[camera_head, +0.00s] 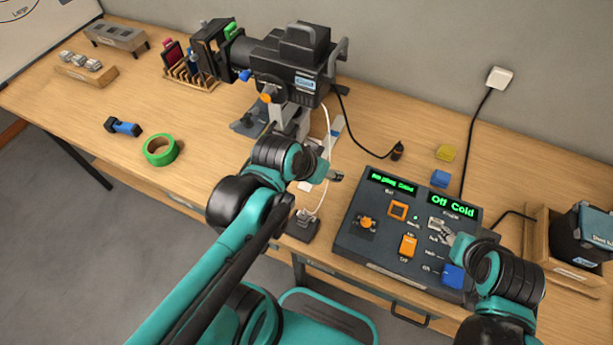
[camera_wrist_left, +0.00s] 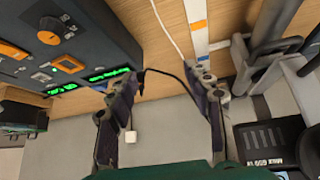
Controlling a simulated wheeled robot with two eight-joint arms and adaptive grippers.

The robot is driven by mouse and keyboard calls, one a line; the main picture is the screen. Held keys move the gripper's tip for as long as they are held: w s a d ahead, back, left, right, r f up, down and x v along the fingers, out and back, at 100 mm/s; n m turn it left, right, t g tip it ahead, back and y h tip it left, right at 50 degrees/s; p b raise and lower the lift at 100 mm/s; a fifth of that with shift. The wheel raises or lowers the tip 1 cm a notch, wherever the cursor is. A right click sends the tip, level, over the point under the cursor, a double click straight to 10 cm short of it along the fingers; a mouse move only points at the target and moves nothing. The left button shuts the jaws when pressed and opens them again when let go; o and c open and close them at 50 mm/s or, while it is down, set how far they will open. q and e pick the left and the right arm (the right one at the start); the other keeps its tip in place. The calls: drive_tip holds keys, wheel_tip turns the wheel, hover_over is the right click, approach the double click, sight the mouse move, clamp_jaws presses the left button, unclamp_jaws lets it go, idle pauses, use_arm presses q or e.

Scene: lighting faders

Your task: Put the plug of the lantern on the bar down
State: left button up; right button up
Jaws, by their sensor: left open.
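The black lantern (camera_head: 300,68) stands at the back of the table on a grey stand. Its black cable runs right to a small dark plug (camera_head: 397,152), which appears upright on the tabletop near the wall. My left gripper (camera_head: 329,164) is in front of the lantern, left of the plug and apart from it. In the left wrist view its fingers (camera_wrist_left: 160,78) are spread with nothing held; the cable shows beyond them, its end partly hidden by the left finger. My right gripper (camera_head: 441,231) is over the console's right side; its jaw state is unclear.
The dark console (camera_head: 346,242), with green displays, an orange knob and switches, fills the front right. A white cable runs down to a dark block (camera_head: 303,229). Green tape (camera_head: 161,151) lies left.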

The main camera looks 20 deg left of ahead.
use_arm(q)
drive_tip(key=s+a, duration=0.1)
drive_tip(key=s+n+y, duration=0.1)
drive_tip(key=s, duration=0.1)
drive_tip(key=s+a+n, duration=0.1)
drive_tip(key=shift+s+a+y, duration=0.2)
drive_tip(key=shift+a+y, duration=0.1)
drive_tip(key=shift+a, duration=0.05)
